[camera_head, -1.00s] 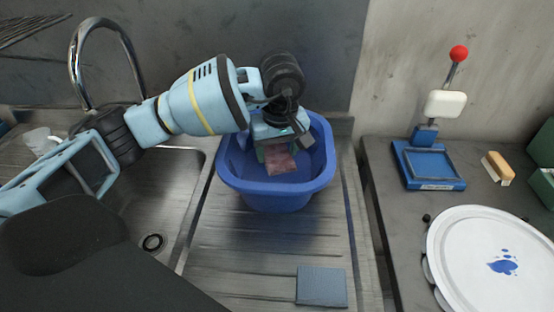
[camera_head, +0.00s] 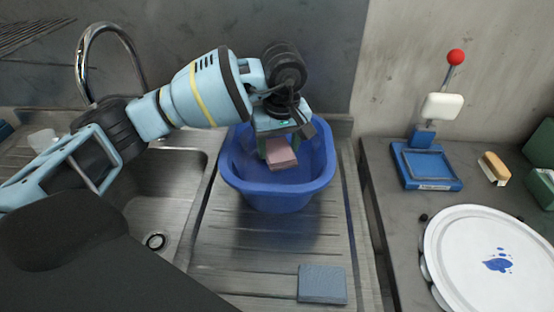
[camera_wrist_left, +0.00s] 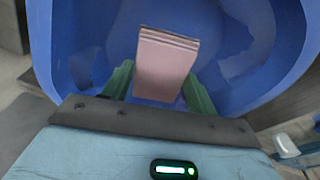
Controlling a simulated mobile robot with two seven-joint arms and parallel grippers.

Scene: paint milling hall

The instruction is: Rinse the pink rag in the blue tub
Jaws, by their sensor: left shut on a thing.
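The blue tub (camera_head: 277,196) stands on the ribbed steel drainboard, right of the sink. My left gripper (camera_head: 279,158) reaches down into the tub and is shut on the pink rag (camera_head: 282,154). In the left wrist view the rag (camera_wrist_left: 165,66) looks like a folded, layered block between the green fingers, with the blue tub wall (camera_wrist_left: 75,45) around it. The rag hangs within the tub's rim. I cannot tell whether it touches water or the tub floor. My right gripper is not in view.
A steel sink (camera_head: 170,195) with a curved tap (camera_head: 108,55) lies left. A grey-blue pad (camera_head: 322,284) lies on the drainboard in front. On the right bench are a blue hand press (camera_head: 427,165), a wood-backed brush (camera_head: 494,168) and a white lid with a blue splash (camera_head: 490,240).

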